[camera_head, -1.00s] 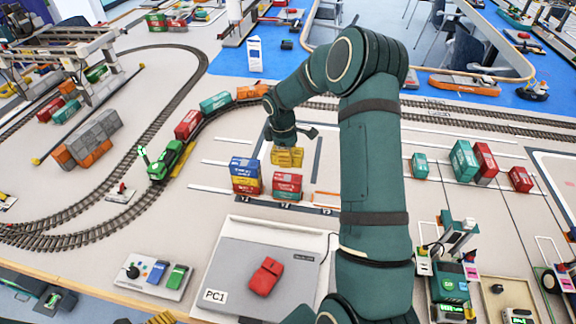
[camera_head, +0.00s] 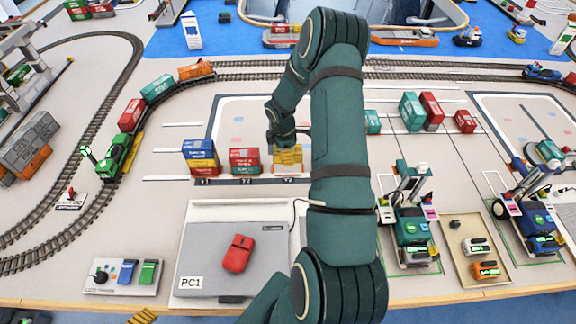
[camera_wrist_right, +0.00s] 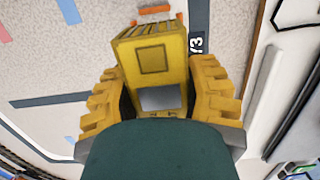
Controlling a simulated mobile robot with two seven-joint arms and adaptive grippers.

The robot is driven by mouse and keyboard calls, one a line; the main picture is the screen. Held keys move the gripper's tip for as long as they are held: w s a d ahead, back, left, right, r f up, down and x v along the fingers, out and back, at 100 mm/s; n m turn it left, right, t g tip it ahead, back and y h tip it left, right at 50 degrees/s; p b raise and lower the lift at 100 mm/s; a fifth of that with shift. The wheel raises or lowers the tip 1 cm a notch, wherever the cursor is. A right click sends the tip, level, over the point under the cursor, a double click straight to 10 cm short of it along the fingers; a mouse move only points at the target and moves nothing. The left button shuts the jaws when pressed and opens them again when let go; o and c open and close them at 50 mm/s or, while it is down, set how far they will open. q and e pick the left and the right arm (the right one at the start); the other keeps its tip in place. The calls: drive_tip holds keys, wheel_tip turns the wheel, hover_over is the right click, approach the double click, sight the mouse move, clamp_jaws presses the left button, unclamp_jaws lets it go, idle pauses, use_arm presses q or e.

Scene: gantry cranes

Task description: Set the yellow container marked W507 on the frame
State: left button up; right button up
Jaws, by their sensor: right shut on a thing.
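A yellow container (camera_head: 288,158) is in my right gripper (camera_head: 287,147), just right of the red stack in the head view. In the right wrist view my right gripper (camera_wrist_right: 160,97) has ridged yellow fingers on both sides of the yellow container (camera_wrist_right: 153,60). I cannot read W507 on it. Bits of an orange frame (camera_wrist_right: 153,10) show past the container's far end, near a Y3 label; the container hides most of the frame. I cannot tell whether the container touches it. My left gripper is not in view.
Teal and red containers (camera_head: 432,112) stand to the right. A grey PC1 pad (camera_head: 235,255) with a red block (camera_head: 237,253) lies in front.

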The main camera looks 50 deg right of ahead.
sight(288, 169)
drive_tip(key=shift+f, duration=2.75)
drive_tip(key=shift+r, duration=0.1)
drive_tip(key=shift+b, duration=0.35)
drive_tip(key=o, duration=1.2)
drive_tip(key=shift+f, duration=0.2)
drive_tip(key=shift+r, duration=0.15)
drive_tip(key=shift+r, duration=0.25)
drive_tip(key=r, duration=0.3)
drive_tip(key=r+p, duration=0.1)
drive_tip(key=r, duration=0.3)
drive_tip(key=w+a+r, duration=0.1)
drive_tip(key=r, duration=0.3)
drive_tip(key=shift+r, duration=0.25)
